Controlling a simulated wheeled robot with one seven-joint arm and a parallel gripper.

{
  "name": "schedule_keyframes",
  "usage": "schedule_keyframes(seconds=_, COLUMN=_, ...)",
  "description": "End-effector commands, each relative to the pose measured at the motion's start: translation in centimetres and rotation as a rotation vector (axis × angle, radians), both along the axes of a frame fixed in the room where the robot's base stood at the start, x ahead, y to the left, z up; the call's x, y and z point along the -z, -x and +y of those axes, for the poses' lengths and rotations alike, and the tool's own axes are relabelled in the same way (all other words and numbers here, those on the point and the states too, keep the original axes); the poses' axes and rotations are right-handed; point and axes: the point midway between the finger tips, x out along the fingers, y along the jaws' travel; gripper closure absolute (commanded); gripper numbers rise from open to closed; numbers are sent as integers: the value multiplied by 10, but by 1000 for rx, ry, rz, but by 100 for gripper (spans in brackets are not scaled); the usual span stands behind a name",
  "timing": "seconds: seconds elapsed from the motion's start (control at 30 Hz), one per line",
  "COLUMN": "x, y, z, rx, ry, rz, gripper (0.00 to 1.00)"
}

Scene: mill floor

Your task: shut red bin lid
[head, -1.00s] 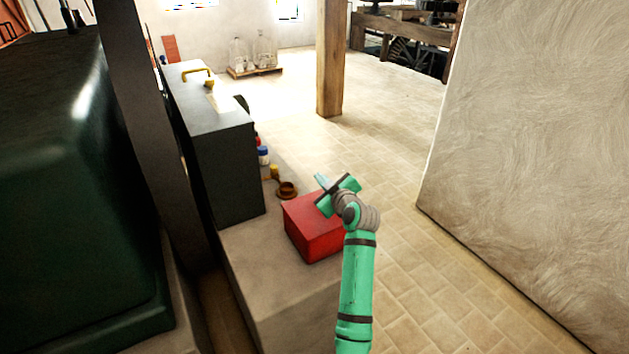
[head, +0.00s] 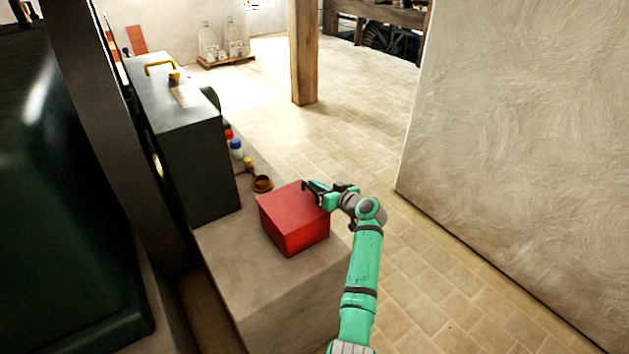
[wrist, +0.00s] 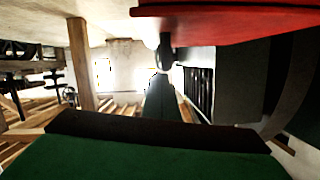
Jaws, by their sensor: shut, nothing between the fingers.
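The red bin (head: 298,240) stands on the pale stone ledge, and its lid (head: 284,208) lies flat across the top and looks shut. My gripper (head: 309,187) is at the bin's far right corner in the head view, at about lid height, shut and empty. I cannot tell whether it touches the lid. In the wrist view, a red part of the bin (wrist: 235,25) fills the upper right, close to the shut fingers (wrist: 165,50). The bin's right side is partly hidden by my arm.
A dark grey cabinet (head: 190,160) stands behind the bin, with small bottles (head: 236,148) and a brown dish (head: 262,184) beside it. A plastered wall (head: 520,150) rises on the right. A wooden post (head: 305,55) stands farther off. The tiled floor between is clear.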

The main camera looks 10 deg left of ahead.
Motion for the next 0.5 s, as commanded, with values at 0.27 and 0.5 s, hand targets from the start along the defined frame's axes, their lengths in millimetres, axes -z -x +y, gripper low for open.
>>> schedule_keyframes(seconds=0.27, x=7, y=2, z=3, rx=-5, ry=-22, rz=24, gripper=100)
schedule_keyframes(seconds=0.5, x=8, y=2, z=5, rx=-8, ry=-21, rz=26, gripper=100)
